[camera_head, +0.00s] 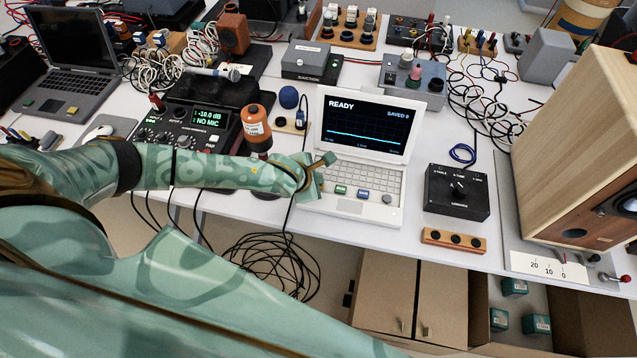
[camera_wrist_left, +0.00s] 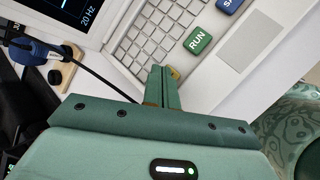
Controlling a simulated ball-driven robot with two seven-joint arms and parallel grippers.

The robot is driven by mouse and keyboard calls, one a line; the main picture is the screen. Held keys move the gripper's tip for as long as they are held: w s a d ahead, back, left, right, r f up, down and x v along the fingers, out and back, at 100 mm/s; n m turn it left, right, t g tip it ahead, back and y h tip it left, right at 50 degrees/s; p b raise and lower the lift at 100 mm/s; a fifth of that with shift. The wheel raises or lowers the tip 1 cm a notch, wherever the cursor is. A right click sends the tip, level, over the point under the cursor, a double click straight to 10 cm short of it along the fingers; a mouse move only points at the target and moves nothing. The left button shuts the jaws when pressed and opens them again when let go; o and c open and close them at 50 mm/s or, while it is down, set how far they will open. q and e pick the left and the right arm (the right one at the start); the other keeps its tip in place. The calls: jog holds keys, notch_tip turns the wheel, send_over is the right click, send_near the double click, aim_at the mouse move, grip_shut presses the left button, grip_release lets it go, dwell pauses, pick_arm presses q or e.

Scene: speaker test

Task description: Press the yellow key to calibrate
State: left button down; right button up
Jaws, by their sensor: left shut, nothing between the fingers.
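The white laptop (camera_head: 375,130) stands open at the middle of the table, its screen reading "READY" and "SAVED 0". Its keyboard edge carries a green RUN key (camera_head: 341,190) and a blue key (camera_head: 363,193). In the left wrist view a small part of a yellow key (camera_wrist_left: 175,73) shows right beside my left fingertips (camera_wrist_left: 160,72), next to the green RUN key (camera_wrist_left: 197,41). The rest of it is hidden by the fingers; I cannot tell if they touch it. In the head view my left gripper (camera_head: 328,160) is shut and empty over the keyboard's left side. My right gripper is out of view.
Cables hang below the table's front edge.

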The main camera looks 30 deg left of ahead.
pick_arm(q)
jog(key=shift+f, duration=0.4)
jog(key=shift+r, duration=0.15)
dwell(0.4)
jog(key=shift+r+p, duration=0.75)
jog(key=shift+p, duration=0.1)
jog(key=shift+r, duration=0.1)
notch_tip(320, 180, up, 5)
jog(key=p, duration=0.5)
dwell(0.5)
